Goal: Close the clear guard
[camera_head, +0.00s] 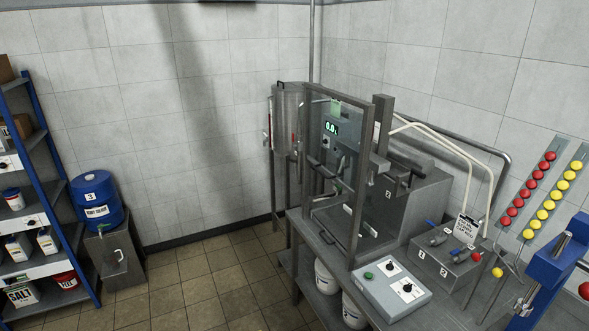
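A clear guard (346,190) in a grey metal frame stands upright on the steel bench at the centre right. The mixing machine (413,193) behind it shows partly through the clear panel. A green-lit display reading about 0.0 (331,128) shows through the panel's upper part. Neither of my grippers is in view.
A control box (390,290) with a green button sits in front on the bench, beside a valve box (447,255). A blue device (552,262) and red and yellow ball rows stand at right. A steel tank (288,120) is behind. Floor at left is free, before a blue drum (97,200) and shelf.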

